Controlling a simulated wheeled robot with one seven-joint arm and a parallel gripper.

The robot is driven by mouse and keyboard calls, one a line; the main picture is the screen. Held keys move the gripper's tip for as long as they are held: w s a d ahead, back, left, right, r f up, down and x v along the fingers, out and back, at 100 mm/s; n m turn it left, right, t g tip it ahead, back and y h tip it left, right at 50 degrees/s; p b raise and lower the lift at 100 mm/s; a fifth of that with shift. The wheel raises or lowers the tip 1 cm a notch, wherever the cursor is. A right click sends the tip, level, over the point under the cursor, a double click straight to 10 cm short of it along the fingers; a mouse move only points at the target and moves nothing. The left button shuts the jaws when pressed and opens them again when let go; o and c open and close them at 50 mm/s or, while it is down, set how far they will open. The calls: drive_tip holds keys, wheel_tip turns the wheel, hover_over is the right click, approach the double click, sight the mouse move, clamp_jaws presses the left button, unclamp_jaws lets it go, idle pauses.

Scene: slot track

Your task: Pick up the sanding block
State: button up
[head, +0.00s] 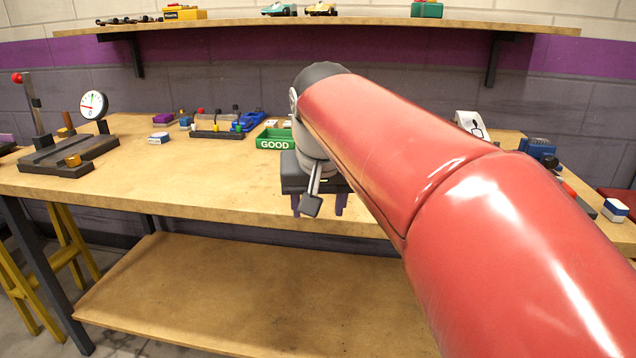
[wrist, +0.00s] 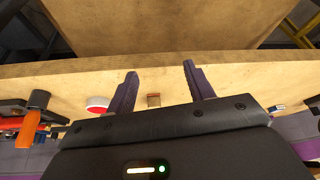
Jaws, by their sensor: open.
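My gripper (head: 318,208) hangs over the front part of the workbench in the head view, with its purple fingers pointing down. In the wrist view my gripper (wrist: 160,68) is open, with nothing held between its fingers. A small tan and reddish-brown block (wrist: 154,99) lies on the bench, seen through the gap between the fingers, apart from them. It may be the sanding block, but it is too small to be sure. In the head view my gripper and arm hide that part of the bench.
The wooden bench (head: 170,180) has clear room left of my gripper. A green GOOD tray (head: 275,139) stands just behind it. A dial gauge stand (head: 70,150), a small white-and-blue block (head: 158,137) and a tool rack (head: 215,130) are to the left. Another blue-white block (head: 614,210) lies far right.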

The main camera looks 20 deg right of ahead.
drive_tip(key=w+d+r+m, duration=0.1)
drive_tip(key=w+d, duration=0.1)
drive_tip(key=w, duration=0.1)
drive_tip(key=w+d+r+m, duration=0.1)
drive_tip(key=w+d+r, duration=0.1)
drive_tip(key=w, duration=0.1)
drive_tip(key=w+d+r+m+g+h, duration=0.1)
drive_tip(key=w+d, duration=0.1)
drive_tip(key=w, duration=0.2)
drive_tip(key=shift+d+r, duration=0.2)
drive_tip(key=shift+d, duration=0.2)
drive_tip(key=x, duration=0.2)
drive_tip(key=b+x, duration=0.1)
drive_tip(key=x, duration=0.4)
drive_tip(key=shift+d+r, duration=0.15)
drive_tip(key=shift+d, duration=0.15)
drive_tip(key=shift+c, duration=0.2)
drive_tip(key=c, duration=1.1)
drive_tip(key=shift+r, duration=0.1)
